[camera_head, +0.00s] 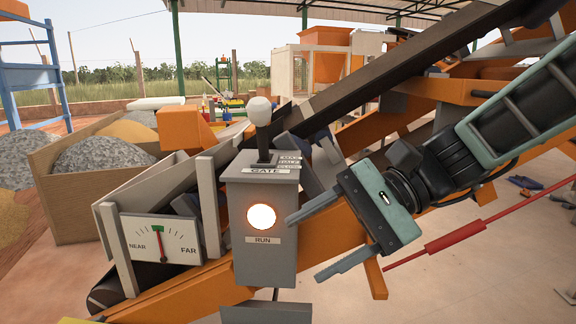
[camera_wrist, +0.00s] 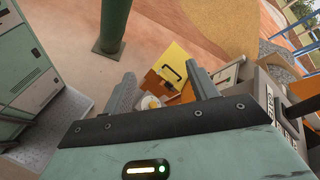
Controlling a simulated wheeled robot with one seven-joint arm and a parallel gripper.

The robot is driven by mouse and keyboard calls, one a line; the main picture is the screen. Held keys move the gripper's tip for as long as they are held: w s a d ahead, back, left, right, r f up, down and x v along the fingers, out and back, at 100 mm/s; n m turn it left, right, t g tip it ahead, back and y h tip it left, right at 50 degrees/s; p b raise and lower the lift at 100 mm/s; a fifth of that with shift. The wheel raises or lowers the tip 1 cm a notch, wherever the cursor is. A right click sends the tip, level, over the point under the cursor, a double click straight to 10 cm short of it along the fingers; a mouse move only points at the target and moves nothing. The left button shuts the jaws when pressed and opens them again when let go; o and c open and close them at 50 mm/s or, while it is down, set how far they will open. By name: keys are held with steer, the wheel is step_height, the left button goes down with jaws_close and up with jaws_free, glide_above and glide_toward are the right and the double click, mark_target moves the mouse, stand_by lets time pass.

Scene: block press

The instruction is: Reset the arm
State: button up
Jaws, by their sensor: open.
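My gripper (camera_head: 329,238) is open and empty in the head view, with its two grey fingers apart and pointing left. It is just right of the grey control box (camera_head: 265,215) labelled GATE and RUN, which has a lit round lamp (camera_head: 261,217). A lever with a white knob (camera_head: 259,111) stands upright on top of the box. My gripper's fingers also show spread in the wrist view (camera_wrist: 160,88), with nothing held between them. The box's side shows at the right of the wrist view (camera_wrist: 268,92). My arm reaches in from the right.
A NEAR/FAR dial (camera_head: 161,239) is left of the box, its red needle near the middle. An orange conveyor frame (camera_head: 180,292) slopes up to the right behind the box. A red rod (camera_head: 455,235) is below my arm. A green post (camera_wrist: 114,25) stands in the wrist view.

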steer(key=s+d+f+n+t+h+p, duration=0.2)
steer(key=s+d+f+n+h, duration=0.7)
steer(key=n, duration=0.5)
steer(key=shift+s+f+n+h+p, duration=0.35)
steer(key=shift+s+n+h, duration=0.05)
steer(key=shift+s+h, duration=1.05)
steer(key=shift+d, duration=0.1)
